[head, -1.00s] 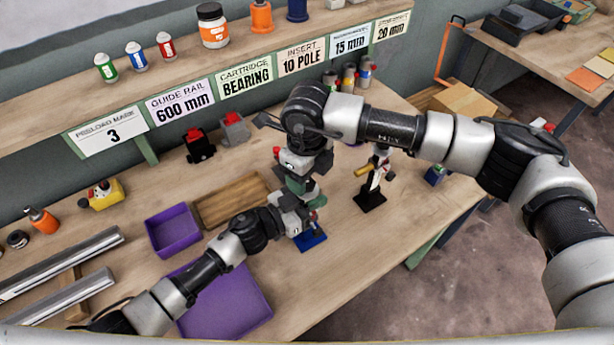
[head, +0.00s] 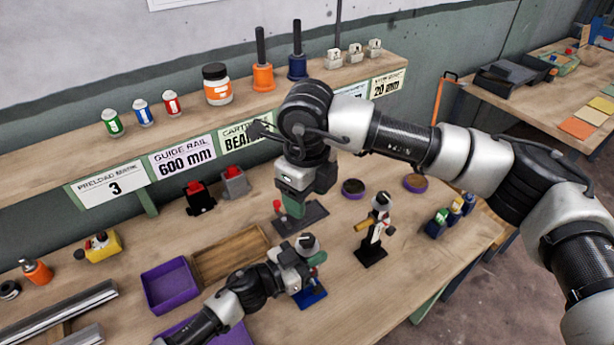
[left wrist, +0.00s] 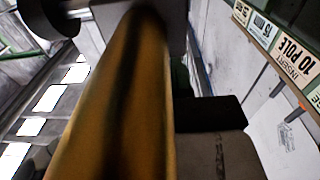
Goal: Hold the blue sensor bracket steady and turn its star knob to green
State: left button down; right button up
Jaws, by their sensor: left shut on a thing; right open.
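The blue sensor bracket (head: 312,297) stands on the bench in the head view, its blue base showing below my lower gripper. My left gripper (head: 302,277) is shut on the bracket; its arm hides much of the upright. A green part (head: 318,259) and a dark-and-light cap show at the bracket's top; I cannot tell the star knob's exact setting. My right gripper (head: 304,187) is open, above and behind the bracket, apart from it. In the left wrist view a blurred yellow-brown bar fills the middle, and the bracket cannot be made out.
A green device on a dark base (head: 313,216) stands just beneath my right gripper. A black-based stand (head: 371,252) is right of the bracket. A purple bin (head: 169,287) and a wooden tray (head: 207,267) lie left. Bench to the right front is clear.

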pick_arm(q)
jog(key=c, duration=0.9)
grip_release()
jog(key=shift+a, duration=0.1)
